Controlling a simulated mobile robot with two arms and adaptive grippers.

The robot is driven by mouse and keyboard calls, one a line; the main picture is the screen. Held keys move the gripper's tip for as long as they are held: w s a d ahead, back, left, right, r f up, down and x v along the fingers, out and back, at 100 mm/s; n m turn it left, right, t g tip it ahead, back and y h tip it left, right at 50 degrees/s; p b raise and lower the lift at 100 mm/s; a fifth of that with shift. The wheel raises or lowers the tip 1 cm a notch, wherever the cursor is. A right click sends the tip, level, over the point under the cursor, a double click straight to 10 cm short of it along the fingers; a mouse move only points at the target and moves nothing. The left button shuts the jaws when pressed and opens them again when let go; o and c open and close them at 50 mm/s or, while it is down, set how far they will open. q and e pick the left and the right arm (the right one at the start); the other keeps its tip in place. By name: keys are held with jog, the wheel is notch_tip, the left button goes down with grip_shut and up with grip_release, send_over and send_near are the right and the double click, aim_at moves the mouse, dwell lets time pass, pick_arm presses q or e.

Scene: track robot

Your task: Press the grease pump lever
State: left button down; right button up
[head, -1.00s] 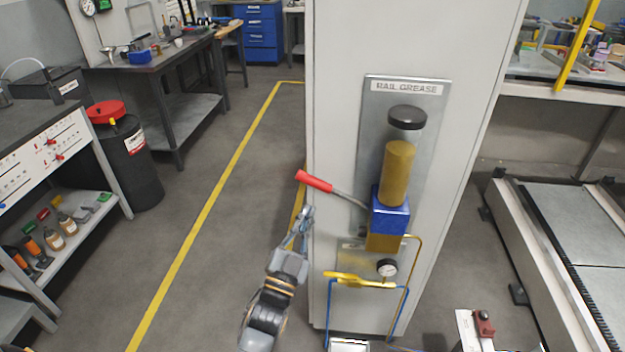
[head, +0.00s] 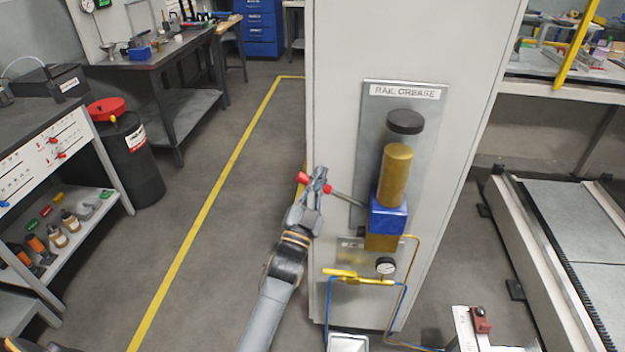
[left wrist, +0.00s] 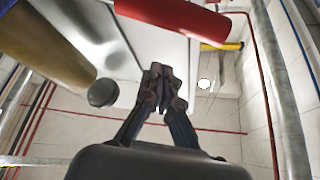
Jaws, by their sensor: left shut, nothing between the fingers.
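The grease pump lever has a red handle (head: 302,178) on a thin metal rod (head: 350,201), slanting up and left from the blue pump block (head: 389,214). My left gripper (head: 319,172) is shut and empty. Its fingers cover the middle of the red handle in the head view, with red showing on both sides. In the left wrist view the closed fingertips (left wrist: 162,78) are apart from the handle (left wrist: 180,16) in the picture, with the handle crossing above them. I cannot tell whether the gripper touches it. My right gripper is not in view.
The pump's brass cylinder (head: 396,175) and black cap (head: 405,121) stand above the block on the grey panel (head: 432,133). A gauge (head: 386,266) and yellow valve handle (head: 345,275) sit below. The floor (head: 226,220) left of the column is clear.

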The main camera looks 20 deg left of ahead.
pick_arm(q)
jog(key=shift+w+a+f, duration=0.2)
jog(key=shift+a+f, duration=0.3)
jog(key=shift+f, duration=0.35)
jog(key=shift+w+a+f, duration=0.2)
jog(key=shift+a+f, duration=0.25)
jog(key=shift+f, duration=0.35)
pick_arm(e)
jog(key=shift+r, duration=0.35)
